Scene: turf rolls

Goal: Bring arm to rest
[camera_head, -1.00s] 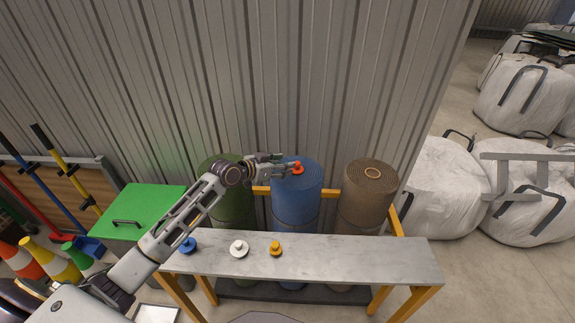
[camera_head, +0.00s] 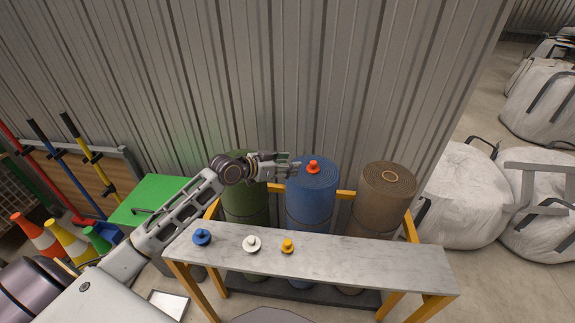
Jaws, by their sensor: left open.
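My left arm reaches in from the lower left, and its left gripper (camera_head: 290,167) is open and empty, just left of the orange knob-shaped piece. The orange piece (camera_head: 313,167) stands on top of the blue turf roll (camera_head: 311,205). The gripper's fingertips are close to it but appear apart from it. A green turf roll (camera_head: 243,205) stands partly hidden behind my arm, and a brown turf roll (camera_head: 385,205) stands to the right. My right gripper is not in view.
A grey bench (camera_head: 350,262) stands in front of the rolls with a blue piece (camera_head: 202,237), a white piece (camera_head: 251,243) and a yellow piece (camera_head: 287,246) on it. A corrugated wall (camera_head: 300,80) is behind. A green-lidded box (camera_head: 155,193) and cones (camera_head: 68,240) are left; white bags (camera_head: 460,195) are right.

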